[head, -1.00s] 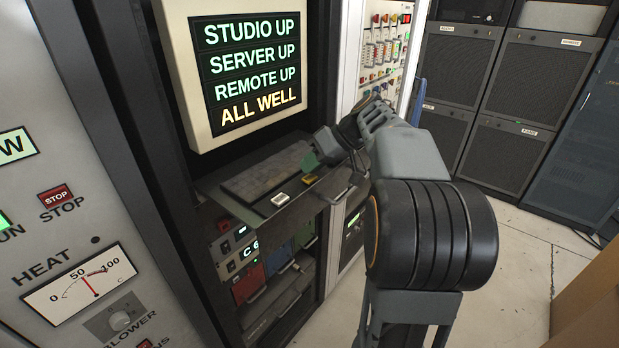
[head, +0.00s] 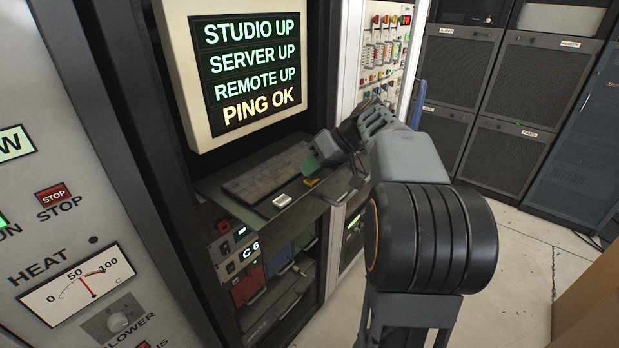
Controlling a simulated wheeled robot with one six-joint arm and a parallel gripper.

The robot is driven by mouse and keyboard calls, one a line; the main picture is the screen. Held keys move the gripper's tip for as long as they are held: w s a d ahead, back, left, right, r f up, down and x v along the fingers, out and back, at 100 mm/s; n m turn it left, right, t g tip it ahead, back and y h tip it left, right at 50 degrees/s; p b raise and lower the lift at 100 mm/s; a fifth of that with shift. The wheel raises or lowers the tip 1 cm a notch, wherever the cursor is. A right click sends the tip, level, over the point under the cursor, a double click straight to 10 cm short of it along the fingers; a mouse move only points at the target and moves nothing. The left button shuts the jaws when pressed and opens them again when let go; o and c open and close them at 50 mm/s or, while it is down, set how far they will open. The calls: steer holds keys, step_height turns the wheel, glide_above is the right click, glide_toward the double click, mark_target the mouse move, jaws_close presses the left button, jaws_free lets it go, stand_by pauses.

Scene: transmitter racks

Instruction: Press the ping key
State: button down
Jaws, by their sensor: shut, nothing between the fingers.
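My gripper (head: 318,158) is over the right part of a pull-out shelf (head: 225,203) in the rack, pointing down and left. Its fingers are shut with nothing between them, small and partly hidden by the wrist. A dark keyboard (head: 262,178) lies on the shelf to its left. A small pale block (head: 282,200) and a yellow piece (head: 312,182) are near the shelf's front edge. I cannot read which key is the ping key, nor tell whether the gripper touches one. The status screen (head: 250,72) above reads STUDIO UP, SERVER UP, REMOTE UP, PING OK.
A grey panel (head: 60,235) with a HEAT meter and a red STOP button (head: 53,195) stands at left. A panel of coloured switches (head: 382,50) is behind the arm. Units with red and blue fronts sit below the shelf. Dark cabinets (head: 520,85) stand at right beyond clear floor.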

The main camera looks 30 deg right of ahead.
steer(key=shift+r+p, duration=0.45)
steer(key=shift+r, duration=0.35)
steer(key=shift+r+p, duration=1.85)
steer(key=shift+r, duration=0.7)
steer(key=shift+f, duration=0.1)
